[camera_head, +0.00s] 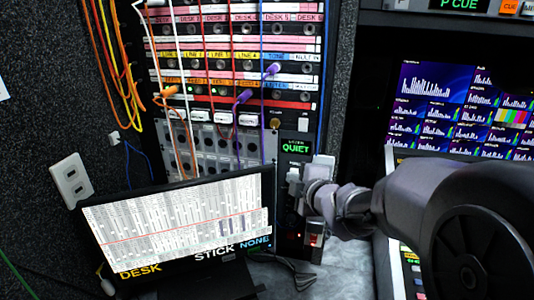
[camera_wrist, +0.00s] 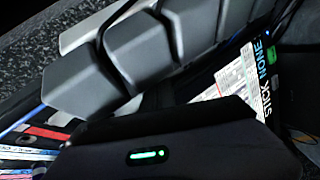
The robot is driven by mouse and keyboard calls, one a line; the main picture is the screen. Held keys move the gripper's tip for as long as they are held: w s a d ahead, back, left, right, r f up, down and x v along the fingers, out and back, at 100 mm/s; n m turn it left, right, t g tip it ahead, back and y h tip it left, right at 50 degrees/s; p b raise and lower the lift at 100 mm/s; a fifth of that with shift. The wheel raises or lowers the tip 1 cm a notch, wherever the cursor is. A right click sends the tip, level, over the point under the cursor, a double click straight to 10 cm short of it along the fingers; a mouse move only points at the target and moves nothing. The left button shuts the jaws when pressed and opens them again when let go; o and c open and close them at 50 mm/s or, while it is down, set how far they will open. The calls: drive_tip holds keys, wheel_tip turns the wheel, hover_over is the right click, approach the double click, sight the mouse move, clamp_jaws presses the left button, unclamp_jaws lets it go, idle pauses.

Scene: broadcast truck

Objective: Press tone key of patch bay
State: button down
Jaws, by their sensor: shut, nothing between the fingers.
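The patch bay (camera_head: 222,42) stands upright at the back, with rows of jacks, coloured label strips and several plugged cables. A label near the right of its yellow strip seems to read TONE (camera_head: 273,56). A small white block (camera_head: 303,121) and a round brownish knob (camera_head: 275,123) sit low on its right side. I cannot tell which part is the tone key. My gripper (camera_head: 311,178) is shut and empty, below the green QUIET display and lower than the jack rows. Its grey fingers fill the upper left of the wrist view (camera_wrist: 112,55). They hide part of the panel behind.
A tilted monitor (camera_head: 180,226) stands in front of the lower rack, marked DESK, STICK and NONE. Orange, white and purple cables hang across the bay. A screen wall (camera_head: 462,105) is at the right. A white socket plate (camera_head: 71,181) is on the left wall.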

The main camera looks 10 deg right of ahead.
drive_tip(key=shift+w+d+r, duration=0.15)
drive_tip(key=shift+d+r, duration=0.05)
drive_tip(key=shift+d, duration=0.2)
idle(0.4)
drive_tip(key=shift+s+a+f+b, duration=0.25)
drive_tip(key=shift+s+a+b, duration=0.1)
idle(0.3)
drive_tip(key=shift+s+a+f, duration=0.1)
drive_tip(key=shift+s+a, duration=0.3)
drive_tip(key=shift+s, duration=0.35)
drive_tip(key=shift+s+a, duration=0.35)
drive_tip(key=shift+s, duration=0.35)
drive_tip(key=shift+s+a+f, duration=0.1)
drive_tip(key=shift+s+a, duration=0.3)
drive_tip(key=shift+s, duration=0.35)
